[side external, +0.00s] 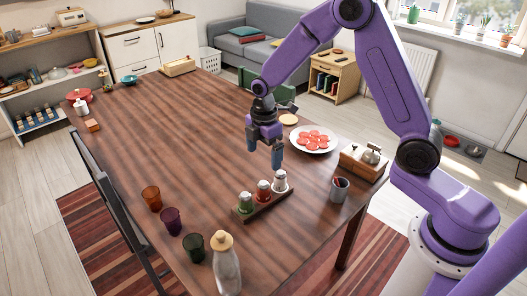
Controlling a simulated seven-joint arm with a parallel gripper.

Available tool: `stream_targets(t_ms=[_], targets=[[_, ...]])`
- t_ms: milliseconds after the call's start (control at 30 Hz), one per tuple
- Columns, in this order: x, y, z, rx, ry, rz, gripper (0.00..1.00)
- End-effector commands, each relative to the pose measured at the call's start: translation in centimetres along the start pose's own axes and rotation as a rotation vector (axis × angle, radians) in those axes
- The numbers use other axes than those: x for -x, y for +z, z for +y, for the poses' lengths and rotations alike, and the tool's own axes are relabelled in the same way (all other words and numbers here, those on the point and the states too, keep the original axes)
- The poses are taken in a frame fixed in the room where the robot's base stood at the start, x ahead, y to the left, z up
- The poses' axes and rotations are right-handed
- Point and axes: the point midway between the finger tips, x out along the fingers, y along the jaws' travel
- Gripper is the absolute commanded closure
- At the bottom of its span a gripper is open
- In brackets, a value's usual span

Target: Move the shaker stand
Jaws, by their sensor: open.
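The shaker stand (270,205) is a narrow wooden base on the table, right of its middle and towards the near edge. It carries a row of three shakers: one with green (245,201), one with red (263,190) and one pale (280,181). My gripper (264,160) points down with its blue fingers apart. It is open and empty, above and behind the stand. It does not appear to touch the stand or the shakers.
A plate of red slices (313,139) lies behind and right of the stand. A wooden caddy (362,163) and a grey cup (339,189) stand to the right. Several coloured glasses (171,221) and a bottle (225,265) stand front left. The table's middle left is clear.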

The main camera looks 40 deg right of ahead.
Motion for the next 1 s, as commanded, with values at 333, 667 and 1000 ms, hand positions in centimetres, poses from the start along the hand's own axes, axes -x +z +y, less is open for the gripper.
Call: stream_targets(t_ms=[333, 667, 1000], targets=[[-0.4, 0.4, 0.6, 0.009, 0.001, 0.000, 0.00], [-1.6, 0.4, 0.5, 0.008, -0.004, -0.001, 0.00], [-7.0, 0.4, 0.4, 0.008, -0.005, -0.001, 0.00]])
